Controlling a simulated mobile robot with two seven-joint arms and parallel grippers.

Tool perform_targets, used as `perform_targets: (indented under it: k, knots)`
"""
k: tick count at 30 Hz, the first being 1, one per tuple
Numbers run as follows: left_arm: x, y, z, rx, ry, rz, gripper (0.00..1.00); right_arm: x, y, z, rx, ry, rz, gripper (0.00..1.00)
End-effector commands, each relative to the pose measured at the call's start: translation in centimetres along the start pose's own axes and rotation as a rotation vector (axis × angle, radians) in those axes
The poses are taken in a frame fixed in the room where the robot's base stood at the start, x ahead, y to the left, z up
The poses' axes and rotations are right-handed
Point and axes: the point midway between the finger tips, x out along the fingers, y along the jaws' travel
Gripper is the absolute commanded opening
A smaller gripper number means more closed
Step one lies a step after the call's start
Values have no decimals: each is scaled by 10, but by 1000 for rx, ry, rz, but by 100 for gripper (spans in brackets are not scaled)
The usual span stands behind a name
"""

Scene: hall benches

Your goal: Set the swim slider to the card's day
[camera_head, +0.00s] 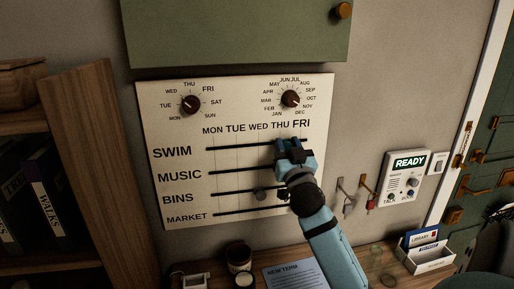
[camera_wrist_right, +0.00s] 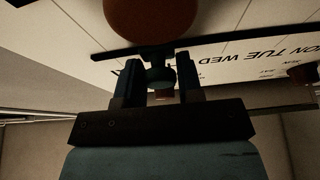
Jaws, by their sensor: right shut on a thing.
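The white planner board (camera_head: 150,120) hangs on the wall, with day names from MON to FRI above rows SWIM, MUSIC, BINS and MARKET. The swim track (camera_head: 235,147) is the top dark slot. My right gripper (camera_head: 290,148) is at its right part, below THU and FRI. In the right wrist view its fingers (camera_wrist_right: 160,82) are shut on the small dark swim slider knob (camera_wrist_right: 160,76). The gripper hides the knob in the head view. A card (camera_head: 290,273) headed NEW TERM lies on the desk; its smaller text is unreadable. My left gripper is not in view.
A large brown round thing (camera_wrist_right: 150,18) is close beyond the fingers. Two dials (camera_head: 191,104) (camera_head: 290,99) are above. Keys (camera_head: 371,200) hang at right, near a READY panel (camera_head: 404,178).

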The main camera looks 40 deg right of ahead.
Motion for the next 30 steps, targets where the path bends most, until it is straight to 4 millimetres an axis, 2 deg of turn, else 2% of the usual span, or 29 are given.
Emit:
perform_targets:
  k: [3, 9, 23, 24, 26, 30]
  knots:
    - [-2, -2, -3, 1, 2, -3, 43, 0, 24, 0, -3, -2, 1, 0]
    - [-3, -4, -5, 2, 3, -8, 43, 0, 47, 0, -1, -2, 1, 0]
    - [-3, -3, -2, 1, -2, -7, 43, 0, 53, 0, -2, -2, 3, 0]
    - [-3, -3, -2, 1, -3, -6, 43, 0, 53, 0, -2, -2, 3, 43]
    - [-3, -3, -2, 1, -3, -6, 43, 0, 53, 0, -2, -1, 2, 56]
    - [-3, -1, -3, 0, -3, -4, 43, 0, 53, 0, -1, -1, 1, 56]
